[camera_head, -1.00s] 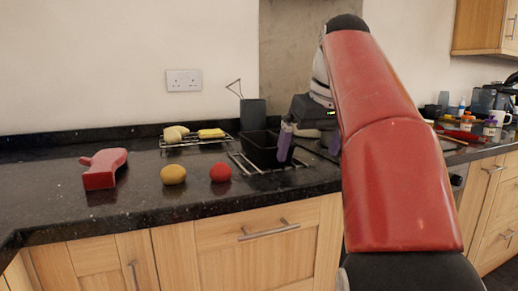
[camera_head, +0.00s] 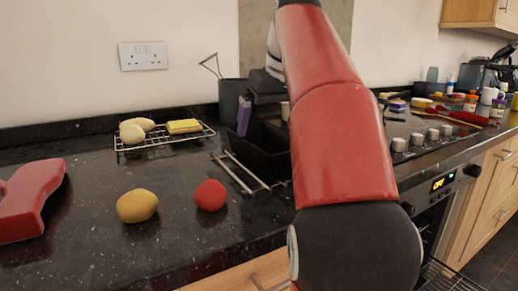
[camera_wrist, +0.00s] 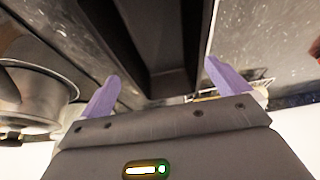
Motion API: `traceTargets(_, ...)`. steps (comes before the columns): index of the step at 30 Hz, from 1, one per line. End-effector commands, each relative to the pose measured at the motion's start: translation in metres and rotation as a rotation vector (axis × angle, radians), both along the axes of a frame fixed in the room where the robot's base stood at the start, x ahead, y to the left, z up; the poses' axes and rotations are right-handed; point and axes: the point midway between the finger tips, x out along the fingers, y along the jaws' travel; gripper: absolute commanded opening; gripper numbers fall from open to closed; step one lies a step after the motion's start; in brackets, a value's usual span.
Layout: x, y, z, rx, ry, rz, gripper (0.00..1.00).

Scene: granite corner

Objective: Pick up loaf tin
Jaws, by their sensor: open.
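The loaf tin (camera_head: 258,156) is black and deep. It stands on a wire rack (camera_head: 238,176) on the counter, and my red arm hides its right part in the head view. In the wrist view the dark tin (camera_wrist: 163,85) runs up the picture between my two purple fingers. My gripper (camera_wrist: 161,72) is open, with one finger to each side of the tin's near end. In the head view one purple finger shows at the tin's back left; the other is hidden or unclear. I cannot tell whether the fingers touch the tin.
A grey pot (camera_head: 230,95) with a wire utensil stands close behind the tin. Another rack (camera_head: 165,137) holds food and a yellow sponge. The hob is right.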

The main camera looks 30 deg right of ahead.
Motion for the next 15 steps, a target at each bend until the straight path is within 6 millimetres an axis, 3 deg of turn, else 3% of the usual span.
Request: traceTargets(15,0.021,0.004,-0.056,0.000,0.000,0.000,1.00)
